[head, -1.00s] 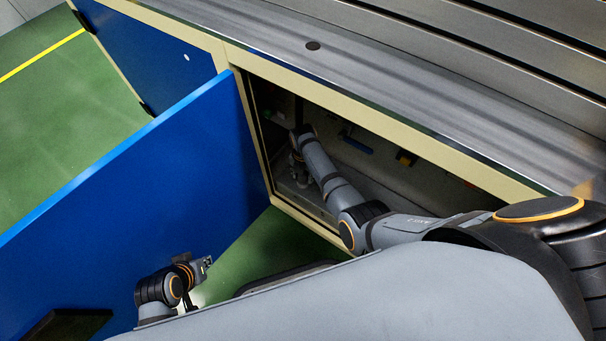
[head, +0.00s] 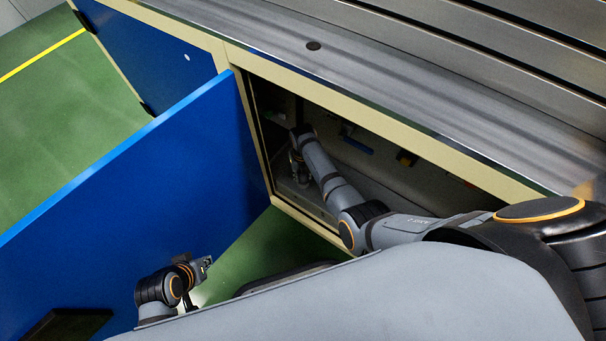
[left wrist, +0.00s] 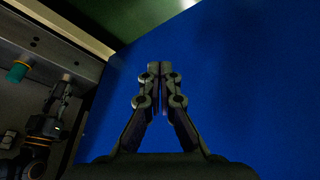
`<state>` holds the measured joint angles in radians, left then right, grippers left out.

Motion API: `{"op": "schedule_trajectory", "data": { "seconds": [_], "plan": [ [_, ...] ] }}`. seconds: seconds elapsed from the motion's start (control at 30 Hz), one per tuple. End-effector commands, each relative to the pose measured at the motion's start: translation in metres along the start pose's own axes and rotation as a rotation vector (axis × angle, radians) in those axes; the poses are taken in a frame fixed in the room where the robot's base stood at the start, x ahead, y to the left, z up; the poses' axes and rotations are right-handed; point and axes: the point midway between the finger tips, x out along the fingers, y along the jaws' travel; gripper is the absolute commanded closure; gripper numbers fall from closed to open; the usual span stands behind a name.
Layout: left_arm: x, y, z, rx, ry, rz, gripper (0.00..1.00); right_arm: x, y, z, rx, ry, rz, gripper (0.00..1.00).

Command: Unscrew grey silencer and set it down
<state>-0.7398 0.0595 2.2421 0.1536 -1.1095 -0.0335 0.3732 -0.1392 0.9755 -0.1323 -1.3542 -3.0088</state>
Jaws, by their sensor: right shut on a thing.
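My right gripper (head: 300,178) is inside the open cabinet, pointing down near its floor at the left end. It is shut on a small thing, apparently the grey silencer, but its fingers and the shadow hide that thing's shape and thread. My right arm also shows at the left of the left wrist view, dark and reaching into the cabinet. My left gripper (head: 206,262) is outside, in front of the blue door. In the left wrist view its fingers (left wrist: 158,68) are together with nothing visible between them.
The blue door (head: 130,190) stands open left of the cabinet (head: 262,165). Inside are a blue part (head: 357,146), a yellow-black part (head: 407,158) and a teal part (left wrist: 17,72). The metal bench top (head: 400,80) overhangs the opening. Green floor is clear below.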

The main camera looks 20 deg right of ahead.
Motion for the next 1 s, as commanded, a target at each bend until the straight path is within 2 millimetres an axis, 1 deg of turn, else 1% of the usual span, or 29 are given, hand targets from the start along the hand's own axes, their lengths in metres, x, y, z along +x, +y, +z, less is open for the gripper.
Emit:
{"op": "schedule_trajectory", "data": {
  "seconds": [0.03, 0.07, 0.13, 0.43, 0.47, 0.57, 0.6, 0.73, 0.83, 1.0],
  "plan": [
    [0.0000, 0.0000, 0.0000, 0.000, 0.000, 0.000, 1.00, 0.0000, -0.0005, 0.0000, 0.001, 0.000, -0.001, 0.87],
    [0.0000, 0.0000, 0.0000, 0.000, 0.000, 0.000, 1.00, 0.0000, -0.0005, 0.0000, 0.001, 0.000, -0.001, 0.66],
    [0.0000, 0.0000, 0.0000, 0.000, 0.000, 0.000, 1.00, 0.0000, -0.0005, 0.0000, 0.002, 0.000, -0.001, 0.57],
    [0.0000, 0.0000, 0.0000, 0.000, 0.000, 0.000, 1.00, 0.0000, -0.0004, 0.0000, 0.022, 0.000, -0.001, 0.57],
    [0.0000, 0.0000, 0.0000, 0.000, 0.000, 0.000, 1.00, 0.0000, -0.0004, 0.0000, 0.051, 0.000, -0.001, 0.57],
    [0.0000, 0.0000, 0.0001, 0.000, 0.000, 0.000, 1.00, 0.0001, -0.0008, -0.0001, 0.232, 0.000, -0.001, 0.57],
    [0.0000, 0.0000, 0.0001, 0.000, 0.000, 0.000, 1.00, 0.0001, -0.0009, -0.0002, 0.318, 0.000, -0.001, 0.57],
    [0.0000, 0.0000, 0.0001, 0.000, 0.000, 0.000, 1.00, 0.0001, -0.0013, -0.0005, 0.542, 0.000, -0.001, 0.57],
    [0.0000, 0.0000, 0.0001, 0.000, 0.000, 0.000, 1.00, 0.0001, -0.0013, -0.0006, 0.623, 0.000, 0.000, 0.57],
    [0.0000, 0.0000, 0.0001, 0.000, 0.000, 0.000, 1.00, 0.0001, -0.0013, -0.0006, 0.635, 0.000, 0.000, 0.57]
  ]
}}
